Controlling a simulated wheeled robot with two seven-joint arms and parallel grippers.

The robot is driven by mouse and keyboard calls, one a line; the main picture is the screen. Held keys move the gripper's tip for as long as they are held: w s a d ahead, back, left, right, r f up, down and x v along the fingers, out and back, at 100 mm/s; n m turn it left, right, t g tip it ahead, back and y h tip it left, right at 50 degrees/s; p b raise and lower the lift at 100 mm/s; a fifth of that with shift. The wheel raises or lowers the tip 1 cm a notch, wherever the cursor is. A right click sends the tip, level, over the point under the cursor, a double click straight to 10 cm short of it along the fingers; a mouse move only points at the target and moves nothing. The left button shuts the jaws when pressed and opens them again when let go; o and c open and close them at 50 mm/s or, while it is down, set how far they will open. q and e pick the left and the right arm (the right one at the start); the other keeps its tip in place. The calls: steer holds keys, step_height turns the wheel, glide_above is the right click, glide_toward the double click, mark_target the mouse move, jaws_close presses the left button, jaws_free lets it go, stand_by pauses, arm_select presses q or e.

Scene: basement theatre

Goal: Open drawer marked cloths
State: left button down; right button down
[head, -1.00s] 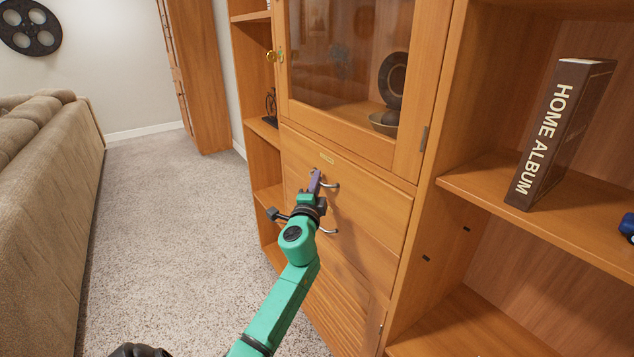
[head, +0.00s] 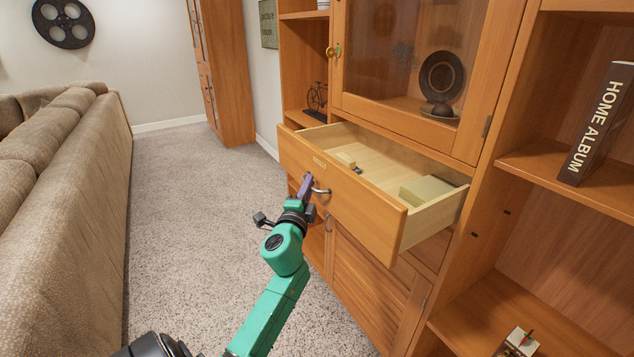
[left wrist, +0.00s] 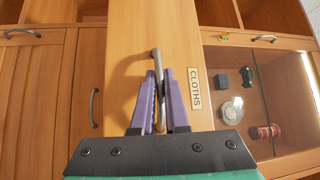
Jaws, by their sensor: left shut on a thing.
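The drawer (head: 345,203) marked cloths stands pulled out from the wooden cabinet, with its light inside showing in the head view. A small block-like thing and a flat pale thing lie in it. Its label (left wrist: 195,92) reads CLOTHS in the left wrist view. My left gripper (head: 306,187) is shut on the drawer's metal handle (left wrist: 156,62), with the purple fingers on either side of it in the left wrist view. It also shows there (left wrist: 160,100). My right gripper is not in view.
Below the drawer is a slatted cabinet door (head: 365,275) with its own handle. A glass door (head: 405,50) is above. A beige sofa (head: 70,170) stands at the left, with clear carpet (head: 195,220) between. Open shelves with an album (head: 603,122) are at the right.

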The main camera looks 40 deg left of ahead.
arm_select(q)
steer(key=shift+s+a, duration=0.15)
steer(key=shift+s, duration=0.35)
steer(key=shift+s+a, duration=0.15)
steer(key=shift+s, duration=0.35)
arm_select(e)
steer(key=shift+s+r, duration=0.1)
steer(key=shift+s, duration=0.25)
arm_select(q)
steer(key=c, duration=0.9)
jaws_free()
steer(key=b+v, duration=0.3)
steer(key=v, duration=1.1)
steer(key=shift+s+d, duration=0.1)
steer(key=shift+s, duration=0.15)
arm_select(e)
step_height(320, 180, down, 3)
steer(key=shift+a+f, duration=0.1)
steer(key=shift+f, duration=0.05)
